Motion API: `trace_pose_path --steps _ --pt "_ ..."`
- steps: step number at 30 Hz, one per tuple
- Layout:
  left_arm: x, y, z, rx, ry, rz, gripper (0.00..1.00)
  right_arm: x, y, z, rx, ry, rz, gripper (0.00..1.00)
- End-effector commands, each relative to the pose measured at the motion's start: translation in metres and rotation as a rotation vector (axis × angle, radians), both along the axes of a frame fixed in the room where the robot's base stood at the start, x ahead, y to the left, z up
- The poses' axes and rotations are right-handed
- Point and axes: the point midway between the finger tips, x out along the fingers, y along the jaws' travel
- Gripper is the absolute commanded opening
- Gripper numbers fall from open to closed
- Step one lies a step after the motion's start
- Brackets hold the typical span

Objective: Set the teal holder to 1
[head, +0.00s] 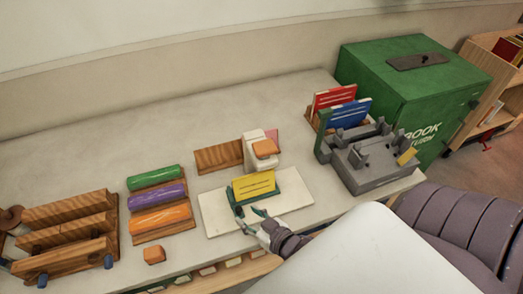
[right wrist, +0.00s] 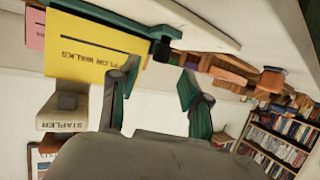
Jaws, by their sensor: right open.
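The teal holder (head: 262,198) stands on a pale board (head: 215,222) near the front of the table, with a yellow booklet (head: 254,184) upright in it. In the right wrist view the holder is a teal bar (right wrist: 115,22) with a small dark knob (right wrist: 162,50) at its end, and the yellow booklet (right wrist: 85,50) beside it. My right gripper (head: 250,213) is at the holder's front side. In the wrist view its two teal-tipped fingers (right wrist: 158,75) are apart with nothing between them. I cannot tell whether they touch the holder. Any setting marks are unreadable. My left gripper is out of view.
A white stapler (head: 254,147) stands behind the holder. Green, purple and orange rolls (head: 158,196) and a small orange block (head: 154,255) lie left. A grey device (head: 370,165) stands right, near the green book-return box (head: 405,85). The table's back left is clear.

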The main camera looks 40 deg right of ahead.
Motion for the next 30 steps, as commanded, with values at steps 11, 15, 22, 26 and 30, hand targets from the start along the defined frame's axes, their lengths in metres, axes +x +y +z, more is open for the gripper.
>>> trace_pose_path --steps 11,15,22,26,30 --pt "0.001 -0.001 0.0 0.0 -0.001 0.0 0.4 -0.054 -0.006 0.023 0.0 0.0 0.0 0.47" --pt "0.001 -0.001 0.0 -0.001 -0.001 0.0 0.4 -0.058 -0.007 0.025 0.0 -0.002 0.0 0.47" --pt "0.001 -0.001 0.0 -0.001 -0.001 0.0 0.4 -0.058 -0.007 0.025 0.0 -0.002 0.0 0.47" --pt "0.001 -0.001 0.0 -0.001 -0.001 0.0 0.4 -0.058 -0.007 0.025 0.0 -0.002 0.0 0.47" --pt "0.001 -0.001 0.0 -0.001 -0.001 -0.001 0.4 -0.057 -0.006 0.025 -0.001 0.002 -0.001 0.47"
